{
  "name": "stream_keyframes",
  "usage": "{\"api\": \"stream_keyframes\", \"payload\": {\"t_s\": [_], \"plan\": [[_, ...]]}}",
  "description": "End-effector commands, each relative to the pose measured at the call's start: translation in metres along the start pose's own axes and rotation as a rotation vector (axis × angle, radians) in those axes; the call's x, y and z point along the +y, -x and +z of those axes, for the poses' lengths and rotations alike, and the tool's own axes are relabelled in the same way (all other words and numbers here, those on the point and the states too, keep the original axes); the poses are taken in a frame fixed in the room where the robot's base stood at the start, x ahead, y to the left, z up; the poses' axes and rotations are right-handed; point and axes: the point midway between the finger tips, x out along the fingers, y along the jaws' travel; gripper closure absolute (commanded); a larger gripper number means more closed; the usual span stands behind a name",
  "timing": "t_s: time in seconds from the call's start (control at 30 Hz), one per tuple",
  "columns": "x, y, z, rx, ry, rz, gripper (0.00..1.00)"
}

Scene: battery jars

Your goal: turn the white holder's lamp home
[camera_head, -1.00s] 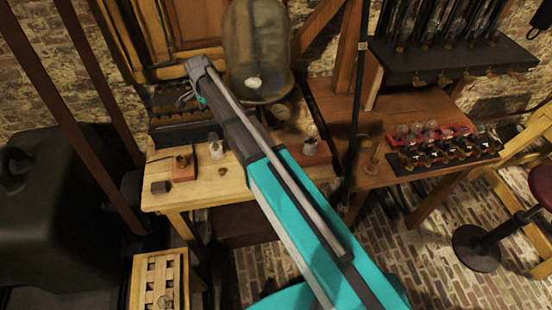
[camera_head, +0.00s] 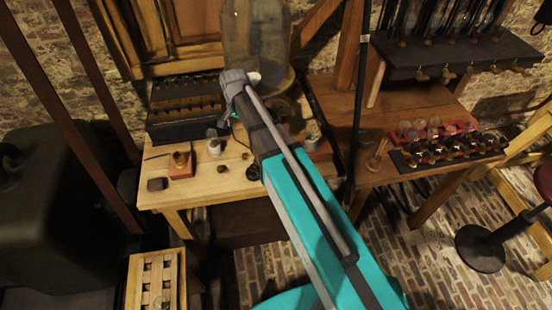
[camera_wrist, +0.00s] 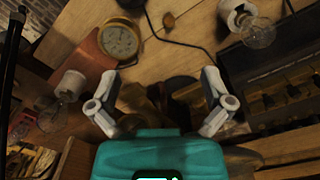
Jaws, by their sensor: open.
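My gripper (camera_head: 226,112) is above the back of the wooden table, in front of the glass jar. In the wrist view its two fingers (camera_wrist: 160,108) are wide apart with nothing between them. One white holder (camera_head: 214,147) stands on the table left of the gripper; in the wrist view a white holder with a clear bulb (camera_wrist: 258,32) shows at the upper right, apart from the fingers. Another white holder (camera_head: 312,128) stands to the right by a red-brown block; it shows at left in the wrist view (camera_wrist: 72,82) with a bulb below it. How far either lamp is screwed in cannot be told.
A brass dial gauge (camera_wrist: 120,40) lies close to the left finger. A dark box with brass terminals (camera_head: 185,105) is at the table's back left. A large glass jar (camera_head: 255,35) stands behind the gripper. A red block (camera_head: 182,165) carries a dark holder at the table's left.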

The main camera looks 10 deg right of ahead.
Motion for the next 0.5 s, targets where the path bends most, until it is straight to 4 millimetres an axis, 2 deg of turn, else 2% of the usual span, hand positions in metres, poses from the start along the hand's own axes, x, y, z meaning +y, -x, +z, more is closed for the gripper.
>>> {"api": "stream_keyframes", "payload": {"t_s": [0.03,0.5], "plan": [[0.009,-0.004,0.003,0.0,0.017,0.0,0.0],[0.071,-0.022,0.018,0.0,0.201,0.0,0.0]]}}
